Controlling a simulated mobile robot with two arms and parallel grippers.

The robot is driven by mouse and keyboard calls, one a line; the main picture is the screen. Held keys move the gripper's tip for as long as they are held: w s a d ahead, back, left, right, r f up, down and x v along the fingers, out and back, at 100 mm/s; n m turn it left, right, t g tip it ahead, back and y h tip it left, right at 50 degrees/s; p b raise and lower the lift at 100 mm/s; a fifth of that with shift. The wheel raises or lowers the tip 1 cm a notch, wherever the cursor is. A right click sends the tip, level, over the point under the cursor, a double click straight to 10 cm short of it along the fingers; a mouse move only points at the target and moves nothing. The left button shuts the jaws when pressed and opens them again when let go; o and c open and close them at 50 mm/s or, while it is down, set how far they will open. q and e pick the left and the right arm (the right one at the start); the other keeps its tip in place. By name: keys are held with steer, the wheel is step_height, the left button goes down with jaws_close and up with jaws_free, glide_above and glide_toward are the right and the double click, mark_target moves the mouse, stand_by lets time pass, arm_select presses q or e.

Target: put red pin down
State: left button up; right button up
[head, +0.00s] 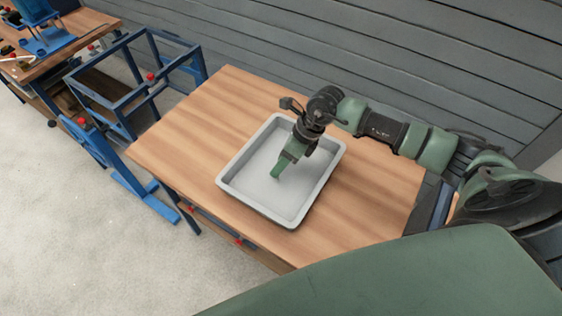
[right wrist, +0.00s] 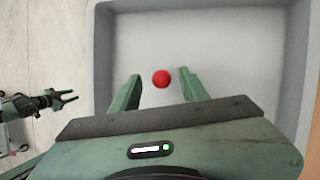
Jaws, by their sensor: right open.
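The red pin (right wrist: 161,79) shows in the right wrist view as a small red round shape against the floor of the grey tray (right wrist: 240,50). It lies between and slightly beyond the tips of my right gripper (right wrist: 158,90), with a gap on both sides. The right gripper is open. In the head view the right gripper (head: 278,174) points down into the tray (head: 229,184) on the wooden table, and the pin cannot be made out there. My left gripper (right wrist: 68,98) shows small at the left of the right wrist view, away from the tray, its fingers apart.
The wooden table (head: 185,130) is bare around the tray. A blue metal frame (head: 125,100) with red knobs stands to the left of the table. Another wooden bench (head: 85,22) with blue equipment is at the upper left. A grey slatted wall (head: 400,50) runs behind.

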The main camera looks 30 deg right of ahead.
steer(key=b+v, duration=0.3)
steer(key=v, duration=0.8)
steer(key=shift+d+r, duration=0.15)
steer(key=shift+r, duration=0.2)
